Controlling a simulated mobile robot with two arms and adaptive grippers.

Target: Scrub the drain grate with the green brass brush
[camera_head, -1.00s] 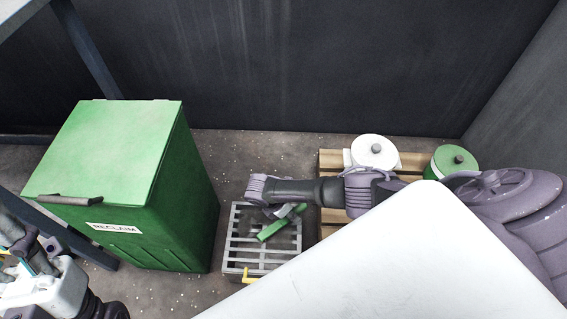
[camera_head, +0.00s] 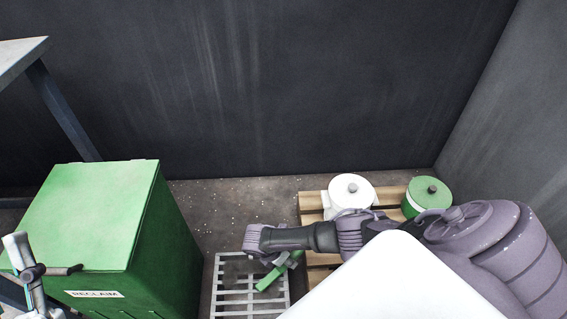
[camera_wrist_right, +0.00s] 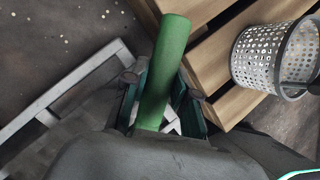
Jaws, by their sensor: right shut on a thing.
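The drain grate (camera_head: 222,302) is a grey slotted metal frame on the floor at the bottom middle of the head view, its near part cut off. Its edge crosses the left of the right wrist view (camera_wrist_right: 62,95). My right gripper (camera_head: 284,264) is over the grate's right part, shut on the green brush (camera_head: 268,282). In the wrist view the green handle (camera_wrist_right: 165,65) sticks out between the fingers (camera_wrist_right: 160,88). The bristles are hidden, so I cannot tell whether they touch the grate. Part of my left arm shows at the lower left; its gripper's opening is unclear.
A green RECLAIM bin (camera_head: 90,215) stands left of the grate. A wooden pallet (camera_head: 311,204) at right carries a white lidded container (camera_head: 350,187) and a green one (camera_head: 421,194). A perforated metal basket (camera_wrist_right: 262,60) shows in the wrist view. Dark walls close off the back and right.

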